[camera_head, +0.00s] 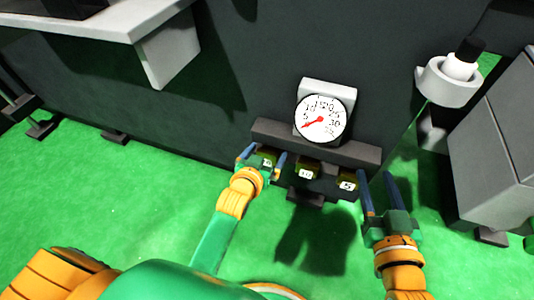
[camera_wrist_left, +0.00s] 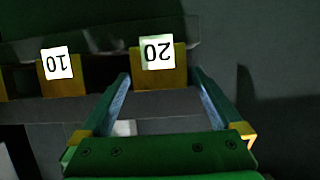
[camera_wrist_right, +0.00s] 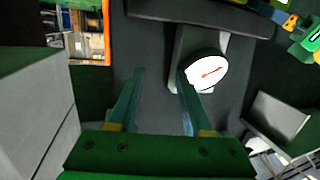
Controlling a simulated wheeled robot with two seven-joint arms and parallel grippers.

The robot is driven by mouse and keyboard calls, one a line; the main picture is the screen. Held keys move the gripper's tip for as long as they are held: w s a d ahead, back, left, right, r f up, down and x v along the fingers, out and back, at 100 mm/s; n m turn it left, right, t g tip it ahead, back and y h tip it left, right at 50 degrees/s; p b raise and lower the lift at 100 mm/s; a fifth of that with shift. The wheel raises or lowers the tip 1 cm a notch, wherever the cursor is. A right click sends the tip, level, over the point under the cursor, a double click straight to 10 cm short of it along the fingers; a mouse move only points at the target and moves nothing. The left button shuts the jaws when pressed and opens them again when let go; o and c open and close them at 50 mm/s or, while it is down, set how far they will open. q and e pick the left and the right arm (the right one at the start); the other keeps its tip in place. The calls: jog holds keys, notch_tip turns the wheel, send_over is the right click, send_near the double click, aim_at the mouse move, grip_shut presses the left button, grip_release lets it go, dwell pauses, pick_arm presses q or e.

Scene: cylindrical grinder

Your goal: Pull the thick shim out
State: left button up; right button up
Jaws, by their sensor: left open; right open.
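The thick shim, a yellow block labelled 20 (camera_head: 268,161), sits leftmost in a dark slotted rack (camera_head: 345,153) on the machine front. In the left wrist view the 20 shim (camera_wrist_left: 177,80) lies beyond and between the fingertips. My left gripper (camera_head: 262,156) is open, one finger on each side of that shim's front. I cannot tell whether the fingers touch it. Yellow shims labelled 10 (camera_head: 306,174) and 5 (camera_head: 347,185) sit in the slots to its right. My right gripper (camera_head: 375,174) is open and empty, right of the 5 shim.
A round dial gauge (camera_head: 324,119) with a red needle stands just above the rack. A grey holder (camera_head: 448,88) with a white, black-topped bottle is at the upper right. A grey box (camera_head: 500,140) stands at the right. Green floor (camera_head: 130,190) is open at the left.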

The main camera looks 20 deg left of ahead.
pick_arm(q)
jog(key=shift+w, duration=0.15)
pick_arm(e)
jog(key=shift+w+a+r+t, duration=0.15)
jog(key=shift+r+t, duration=0.15)
jog(key=shift+r, duration=0.35)
pick_arm(q)
grip_shut()
jog(key=shift+s+p, duration=0.9)
jog(key=shift+p, duration=0.05)
jog(key=s+p, duration=0.2)
jog(key=s, duration=0.1)
jog(key=shift+s+f+p, duration=0.1)
jog(key=shift+s+p, duration=0.15)
jog(key=shift+p, duration=0.15)
jog(key=shift+f, duration=0.1)
pick_arm(e)
jog(key=s+d+f+g+h, duration=0.1)
jog(key=s+d+f+g, duration=0.1)
jog(key=s+f+g, duration=0.5)
jog(key=s+d+f+m+g+h, duration=0.1)
jog(key=s+f+g, duration=0.5)
jog(key=f, duration=0.6)
jog(key=shift+s+d+f+g+h, duration=0.2)
jog(key=shift+s+d+g+h, duration=0.2)
jog(key=shift+s+d+h, duration=0.5)
jog(key=shift+d, duration=0.25)
